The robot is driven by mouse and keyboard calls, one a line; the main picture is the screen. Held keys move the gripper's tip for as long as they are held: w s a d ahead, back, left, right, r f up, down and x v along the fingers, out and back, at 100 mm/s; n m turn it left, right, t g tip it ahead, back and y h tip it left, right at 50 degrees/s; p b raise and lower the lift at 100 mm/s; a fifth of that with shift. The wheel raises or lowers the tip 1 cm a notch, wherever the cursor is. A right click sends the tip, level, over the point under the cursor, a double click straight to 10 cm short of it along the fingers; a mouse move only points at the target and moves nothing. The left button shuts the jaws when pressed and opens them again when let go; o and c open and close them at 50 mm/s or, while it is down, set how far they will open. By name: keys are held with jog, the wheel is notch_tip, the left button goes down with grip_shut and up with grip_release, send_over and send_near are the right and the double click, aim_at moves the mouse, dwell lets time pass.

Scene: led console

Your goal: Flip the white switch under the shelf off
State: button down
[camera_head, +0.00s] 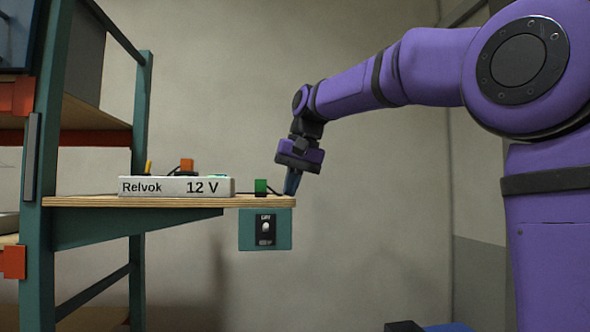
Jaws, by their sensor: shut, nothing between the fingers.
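The white switch (266,227) is a small toggle on a black plate. The plate sits on a teal panel (284,241) that hangs under the right end of the wooden shelf (268,202). I cannot tell for sure which way the toggle is tipped. My gripper (291,191) is shut and empty. It points down by the right end of the shelf, above and to the right of the switch. Its fingertips are near the shelf's end, and I cannot tell whether they touch it.
A teal rack post (45,150) stands at the left. The space right of the panel is free.

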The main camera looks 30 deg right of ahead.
aim_at(274, 212)
jog(key=x, duration=0.3)
jog(key=shift+f, duration=0.15)
jog(key=shift+s+a+f, duration=0.1)
jog(key=shift+a+f, duration=0.6)
jog(key=shift+a, duration=0.3)
jog(key=shift+a+f, duration=0.45)
jog(key=shift+a, duration=0.1)
jog(key=shift+s+f+t, duration=0.15)
jog(key=shift+s+t, duration=0.15)
jog(key=shift+t, duration=0.4)
jog(key=t, duration=0.1)
jog(key=s+f+t+h, duration=0.1)
jog(key=shift+a+n+t, duration=0.2)
jog(key=shift+n+t, duration=0.1)
jog(key=shift+t, duration=0.1)
jog(key=shift+s+f+t+h, duration=0.15)
jog(key=shift+f+t+h, duration=0.2)
jog(key=shift+t, duration=0.35)
jog(key=shift+f, duration=0.1)
